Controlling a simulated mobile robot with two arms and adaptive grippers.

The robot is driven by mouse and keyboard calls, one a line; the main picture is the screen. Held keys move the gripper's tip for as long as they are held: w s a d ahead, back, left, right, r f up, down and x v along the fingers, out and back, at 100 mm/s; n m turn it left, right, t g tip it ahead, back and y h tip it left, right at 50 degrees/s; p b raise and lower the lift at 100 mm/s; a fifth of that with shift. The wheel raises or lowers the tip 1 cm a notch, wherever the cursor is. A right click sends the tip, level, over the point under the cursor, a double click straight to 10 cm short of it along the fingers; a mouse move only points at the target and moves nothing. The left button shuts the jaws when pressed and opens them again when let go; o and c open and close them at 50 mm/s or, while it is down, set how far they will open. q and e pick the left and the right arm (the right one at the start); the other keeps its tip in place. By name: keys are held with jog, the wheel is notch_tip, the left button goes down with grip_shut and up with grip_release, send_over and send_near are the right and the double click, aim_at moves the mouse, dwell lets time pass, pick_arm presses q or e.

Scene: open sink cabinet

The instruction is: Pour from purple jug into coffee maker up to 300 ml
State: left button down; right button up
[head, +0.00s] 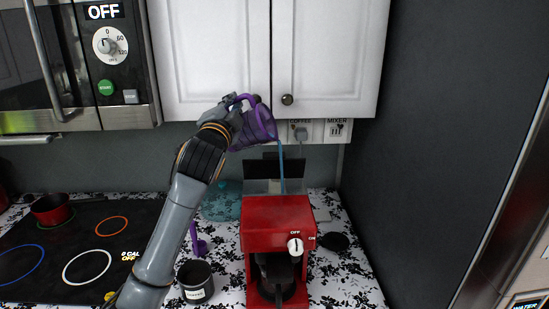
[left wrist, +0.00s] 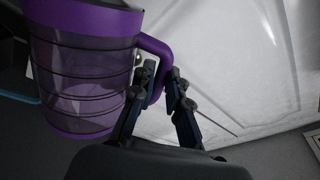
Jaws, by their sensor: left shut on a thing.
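My left gripper (head: 232,112) is shut on the handle of the purple jug (head: 262,125), in front of the white cabinet doors. The jug is tilted to the right, and a thin blue stream (head: 281,165) falls from its lip into the open top of the red coffee maker (head: 270,222). In the left wrist view the clear, ringed wall of the jug (left wrist: 82,75) shows, and the fingers (left wrist: 163,88) close around its purple handle. The coffee maker's knob points toward OFF. Its carafe (head: 277,278) sits in the lower bay. The fill level inside is hidden. My right gripper is out of view.
A dark labelled canister (head: 195,281) and a purple scoop (head: 199,242) stand left of the coffee maker. A red pot (head: 52,209) is on the stove (head: 75,250). A dark round lid (head: 334,241) lies to the right. Cabinet doors (head: 330,55) are close behind the jug.

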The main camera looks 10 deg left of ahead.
pick_arm(q)
jog(key=shift+d+f+m, duration=0.6)
jog(key=shift+f+m, duration=0.05)
jog(key=shift+m, duration=0.25)
dwell(3.5)
jog(key=shift+d+r+m+h, duration=0.2)
jog(key=shift+m+h, duration=0.1)
jog(key=shift+h, duration=0.1)
dwell(1.0)
jog(key=a+n, duration=0.1)
jog(key=n, duration=0.1)
jog(key=a+r+n+y, duration=0.1)
jog(key=a+n, duration=0.1)
jog(key=n, duration=0.1)
jog(key=shift+w+a+f+n+y, duration=0.1)
jog(key=shift+a+f+n+y, duration=0.2)
jog(key=shift+n, duration=0.35)
jog(key=shift+a+f+n+y, duration=0.1)
jog(key=shift+a+n+y, duration=0.25)
jog(key=shift+n, duration=0.3)
jog(key=a+f+n+g, duration=0.2)
jog(key=a+f+n, duration=0.3)
jog(key=n, duration=0.3)
jog(key=shift+w+a+f+n+y, duration=0.2)
jog(key=shift+a+f+n+y, duration=0.2)
jog(key=shift+a, duration=0.25)
